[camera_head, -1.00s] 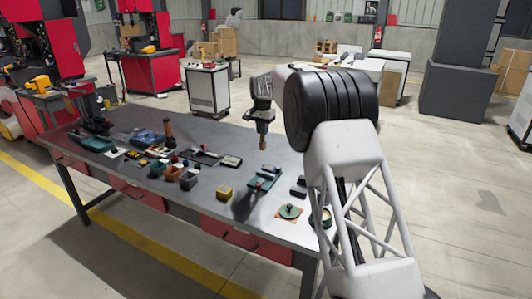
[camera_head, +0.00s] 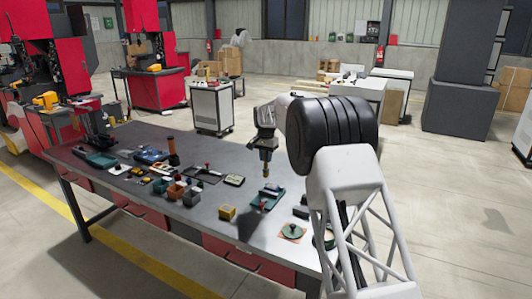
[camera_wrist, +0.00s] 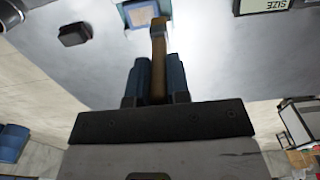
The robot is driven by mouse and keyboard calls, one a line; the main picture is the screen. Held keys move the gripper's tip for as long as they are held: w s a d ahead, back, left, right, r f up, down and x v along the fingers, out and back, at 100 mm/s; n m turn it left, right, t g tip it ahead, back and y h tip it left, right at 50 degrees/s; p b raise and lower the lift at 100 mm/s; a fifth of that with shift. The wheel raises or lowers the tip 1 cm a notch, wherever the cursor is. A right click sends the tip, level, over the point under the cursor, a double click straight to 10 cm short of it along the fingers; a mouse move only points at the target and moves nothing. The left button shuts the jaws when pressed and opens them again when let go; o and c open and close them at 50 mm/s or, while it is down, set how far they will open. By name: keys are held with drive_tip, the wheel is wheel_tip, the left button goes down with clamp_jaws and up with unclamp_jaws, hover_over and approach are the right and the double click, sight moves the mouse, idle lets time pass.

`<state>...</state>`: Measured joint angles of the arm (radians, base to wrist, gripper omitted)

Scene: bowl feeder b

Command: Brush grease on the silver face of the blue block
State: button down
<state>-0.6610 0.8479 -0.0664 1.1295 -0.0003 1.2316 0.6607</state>
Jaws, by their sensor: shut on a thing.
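My gripper (camera_head: 266,153) is above the right part of the grey table in the head view. In the wrist view its two blue fingers (camera_wrist: 152,80) are shut on a slim brown brush (camera_wrist: 158,52), which points away from the palm. The brush (camera_head: 266,168) hangs below the gripper in the head view, apart from the table. A blue-edged block (camera_wrist: 141,14) with a pale silvery face lies beyond the brush tip, cut by the top edge. In the head view, a teal tray (camera_head: 262,205) with small blue and red parts lies below the gripper. Grease cannot be made out.
A dark block (camera_wrist: 75,34) lies left in the wrist view.

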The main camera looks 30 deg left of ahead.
sight(266, 168)
drive_tip(key=shift+f, duration=1.6)
drive_tip(key=shift+d+f, duration=0.15)
drive_tip(key=shift+f, duration=0.1)
drive_tip(key=shift+d, duration=2.15)
drive_tip(key=shift+a+f, duration=0.15)
drive_tip(key=shift+a, duration=0.95)
drive_tip(key=shift+a+f, duration=0.1)
drive_tip(key=shift+a, duration=1)
drive_tip(key=shift+a+r, duration=0.15)
drive_tip(key=shift+r, duration=3.95)
